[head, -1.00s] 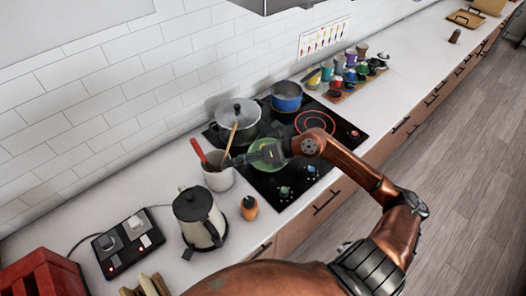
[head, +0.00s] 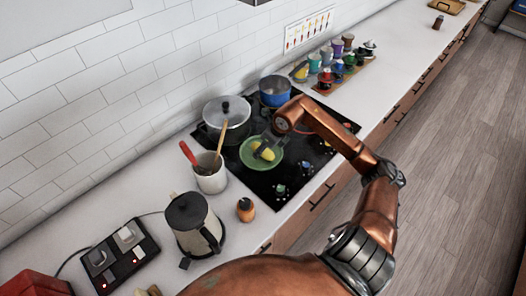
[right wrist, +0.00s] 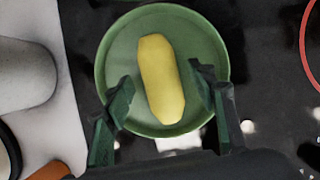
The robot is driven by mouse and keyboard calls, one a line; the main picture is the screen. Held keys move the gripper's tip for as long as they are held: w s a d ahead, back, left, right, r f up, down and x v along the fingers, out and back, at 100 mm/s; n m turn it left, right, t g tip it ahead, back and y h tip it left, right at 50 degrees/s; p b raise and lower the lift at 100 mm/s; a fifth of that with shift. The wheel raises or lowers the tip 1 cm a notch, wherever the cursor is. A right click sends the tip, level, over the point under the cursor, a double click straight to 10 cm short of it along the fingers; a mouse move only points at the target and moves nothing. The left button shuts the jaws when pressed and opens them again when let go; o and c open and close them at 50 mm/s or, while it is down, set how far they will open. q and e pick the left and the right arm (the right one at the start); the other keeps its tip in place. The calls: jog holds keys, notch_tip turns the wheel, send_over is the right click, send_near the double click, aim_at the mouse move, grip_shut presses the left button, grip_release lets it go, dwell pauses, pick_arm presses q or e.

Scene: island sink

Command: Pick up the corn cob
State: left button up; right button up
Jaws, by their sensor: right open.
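The yellow corn cob (right wrist: 162,78) lies on a green plate (right wrist: 118,50) in the right wrist view. In the head view the corn cob (head: 264,152) and the plate (head: 250,160) are on the black cooktop. My right gripper (right wrist: 160,92) is open, with one finger on each side of the cob's lower half and visible gaps between. In the head view my right gripper (head: 268,138) hangs over the plate, close to the cob. My left gripper is not in view.
A lidded pot (head: 228,118) and a blue pot (head: 274,92) stand behind the plate. A utensil crock (head: 212,178) is left of it. A kettle (head: 194,225) and an orange-brown shaker (head: 245,209) stand nearer. Jars (head: 338,70) stand at the back.

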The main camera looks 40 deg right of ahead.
jog(key=shift+w+f, duration=0.2)
jog(key=shift+f, duration=0.35)
jog(key=shift+c, duration=0.6)
jog(key=c, duration=1.3)
